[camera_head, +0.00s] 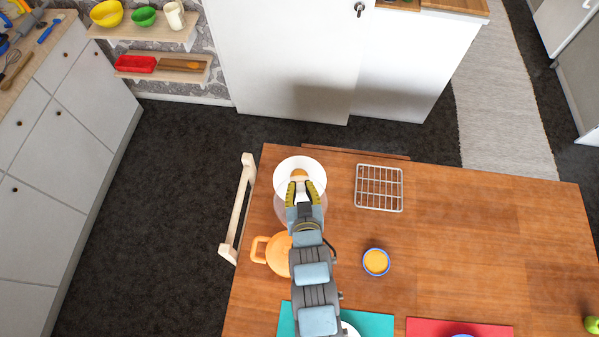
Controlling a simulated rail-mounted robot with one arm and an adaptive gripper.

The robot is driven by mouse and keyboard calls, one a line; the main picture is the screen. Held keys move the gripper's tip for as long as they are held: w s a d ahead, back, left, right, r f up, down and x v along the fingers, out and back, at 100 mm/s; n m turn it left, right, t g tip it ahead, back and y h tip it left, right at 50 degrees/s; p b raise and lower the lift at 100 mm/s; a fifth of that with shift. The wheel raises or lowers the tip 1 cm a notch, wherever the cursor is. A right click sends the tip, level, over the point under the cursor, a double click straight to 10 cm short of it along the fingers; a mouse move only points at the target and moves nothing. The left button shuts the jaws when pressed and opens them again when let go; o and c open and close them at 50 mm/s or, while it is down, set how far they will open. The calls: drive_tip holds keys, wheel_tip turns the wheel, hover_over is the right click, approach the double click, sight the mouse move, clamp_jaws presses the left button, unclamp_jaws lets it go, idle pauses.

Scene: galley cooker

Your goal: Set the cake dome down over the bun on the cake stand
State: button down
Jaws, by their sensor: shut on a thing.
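The cake stand (288,165) shows as a round white plate near the far left corner of the wooden table. The bun (299,174) is a small orange-brown shape on it, partly hidden by my gripper. My gripper (300,184) has yellow-edged fingers and is shut at the near part of the plate, as seen from above. A faint, see-through rounded shape, which looks like the cake dome (282,208), shows around and below the fingers; my gripper appears shut on its top. The dome's lower rim and its height over the stand cannot be made out.
An orange pot (277,256) with a side handle stands close to my arm's left. A wire rack (379,188) lies right of the stand, with a blue-rimmed bowl (376,262) nearer. A pale wooden rail (239,208) runs along the left edge. The table's right side is mostly clear.

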sight(300, 179)
drive_tip(key=b+x, duration=0.5)
drive_tip(key=b, duration=0.1)
drive_tip(key=shift+w+d+f+b, duration=0.15)
drive_tip(key=shift+w+f+b, duration=0.1)
drive_tip(key=shift+f+b, duration=0.15)
drive_tip(key=shift+w+f+b, duration=1)
drive_tip(key=shift+w+f, duration=0.45)
drive_tip(key=shift+f, duration=0.25)
drive_tip(key=shift+w+f+b, duration=1.05)
drive_tip(key=shift+w+f, duration=0.4)
drive_tip(key=shift+f, duration=0.25)
drive_tip(key=shift+w+f+b, duration=1)
drive_tip(key=shift+w+f, duration=0.45)
drive_tip(key=shift+f, duration=0.25)
drive_tip(key=shift+f, duration=0.15)
drive_tip(key=c, duration=1.1)
unclamp_jaws()
